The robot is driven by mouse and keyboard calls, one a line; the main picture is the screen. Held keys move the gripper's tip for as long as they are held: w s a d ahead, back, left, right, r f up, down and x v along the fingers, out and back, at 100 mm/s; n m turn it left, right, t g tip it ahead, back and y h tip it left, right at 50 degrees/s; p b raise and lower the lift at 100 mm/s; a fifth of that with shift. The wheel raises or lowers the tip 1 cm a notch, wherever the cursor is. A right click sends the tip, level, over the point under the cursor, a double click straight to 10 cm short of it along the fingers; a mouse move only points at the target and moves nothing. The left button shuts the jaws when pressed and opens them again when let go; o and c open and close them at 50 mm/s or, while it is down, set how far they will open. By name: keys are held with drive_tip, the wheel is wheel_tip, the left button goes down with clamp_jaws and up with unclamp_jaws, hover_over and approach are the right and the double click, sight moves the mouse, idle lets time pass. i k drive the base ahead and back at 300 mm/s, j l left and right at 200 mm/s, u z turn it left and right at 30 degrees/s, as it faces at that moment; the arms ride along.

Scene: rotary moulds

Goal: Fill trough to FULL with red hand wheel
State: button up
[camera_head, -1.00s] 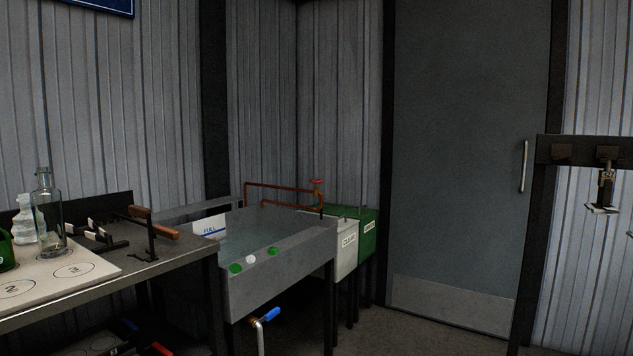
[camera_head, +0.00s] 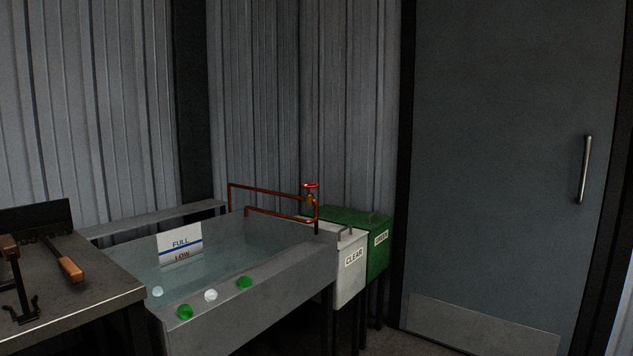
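The grey trough (camera_head: 245,312) stands left of centre, with clear water (camera_head: 215,259) in it. A white level plate (camera_head: 180,244) at its left inner side reads FULL above a blue line and LOW in red below. The water surface lies near the LOW mark, below the blue line. The red hand wheel (camera_head: 310,185) sits on a brass valve on the copper pipe (camera_head: 262,191) at the trough's far right corner. My gripper is not in view.
A white CLEAR bin (camera_head: 347,275) and a green GREEN bin (camera_head: 377,247) stand right of the trough. A workbench (camera_head: 75,290) with wooden-handled tools is at left. A grey door (camera_head: 500,150) is at right.

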sight(310, 185)
drive_tip(key=i+l, duration=0.25)
drive_tip(key=i, duration=0.25)
drive_tip(key=i+l, duration=0.3)
drive_tip(key=i, duration=0.2)
drive_tip(key=i+l+u, duration=0.1)
drive_tip(key=i+l, duration=0.15)
drive_tip(key=i, duration=0.25)
drive_tip(key=i+l, duration=0.3)
drive_tip(key=i, duration=0.2)
